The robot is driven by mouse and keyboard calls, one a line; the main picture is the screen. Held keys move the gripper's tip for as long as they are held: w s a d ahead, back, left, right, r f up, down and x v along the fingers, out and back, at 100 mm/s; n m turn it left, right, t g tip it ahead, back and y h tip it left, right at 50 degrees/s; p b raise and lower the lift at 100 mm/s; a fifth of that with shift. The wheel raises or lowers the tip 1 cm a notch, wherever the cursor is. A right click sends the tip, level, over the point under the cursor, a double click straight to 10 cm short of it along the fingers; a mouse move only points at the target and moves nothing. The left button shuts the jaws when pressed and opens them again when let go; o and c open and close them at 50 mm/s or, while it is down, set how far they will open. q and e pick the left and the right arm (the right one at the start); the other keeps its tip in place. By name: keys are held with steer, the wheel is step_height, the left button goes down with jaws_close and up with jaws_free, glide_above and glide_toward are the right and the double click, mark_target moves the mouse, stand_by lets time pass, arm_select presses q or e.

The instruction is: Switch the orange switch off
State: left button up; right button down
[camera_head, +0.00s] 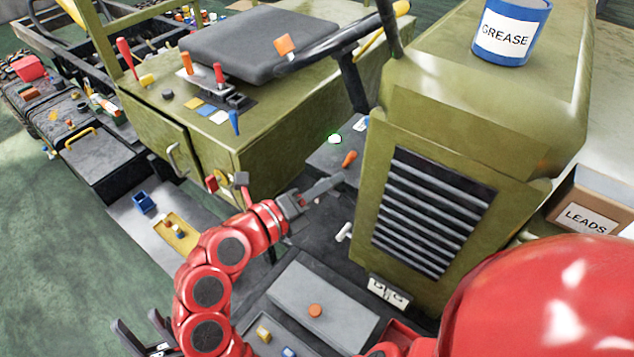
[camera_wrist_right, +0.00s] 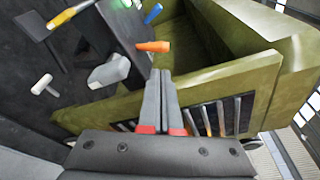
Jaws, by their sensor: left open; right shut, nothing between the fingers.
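The orange switch (camera_head: 349,158) is a short lever on a dark panel beside the green hood. It leans up and to the right in the head view. In the right wrist view the orange switch (camera_wrist_right: 153,46) lies sideways just beyond my fingertips. My right gripper (camera_head: 340,179) is shut and empty, its tips just below the switch. The closed fingers of my right gripper also show in the wrist view (camera_wrist_right: 160,74), with a small gap to the switch; I cannot tell the depth. My left gripper (camera_head: 142,335) is open and empty at the lower left, far from the switch.
A green-ringed white knob (camera_head: 335,139) and a blue lever (camera_wrist_right: 153,14) are near the switch. A white handle (camera_head: 344,232) sits below. The green grille housing (camera_head: 425,215) stands close on the right. A grease can (camera_head: 511,32) stands on the hood.

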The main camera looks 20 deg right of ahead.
mark_target(348, 156)
steer(key=p+x, duration=0.1)
steer(key=x, duration=0.3)
steer(key=shift+d, duration=0.25)
steer(key=shift+w+a+r+n+h+p, duration=0.1)
steer(key=shift+w+r+n+h+p, duration=0.15)
steer(key=shift+n, duration=0.3)
steer(key=shift+w+a+r+n+h+p, duration=0.1)
steer(key=shift+n+p, duration=0.25)
steer(key=shift+n, duration=0.2)
steer(key=shift+w+a+r+n+p, duration=0.1)
steer(key=shift+w+n+p, duration=0.2)
steer(key=shift+n, duration=0.4)
steer(key=n, duration=0.1)
steer(key=n+p, duration=0.1)
steer(key=w+n+h, duration=0.1)
steer(key=shift+a+r+n+p, duration=0.15)
steer(key=shift+a+n+p, duration=0.2)
steer(key=shift+n, duration=0.05)
steer(key=shift+a, duration=0.1)
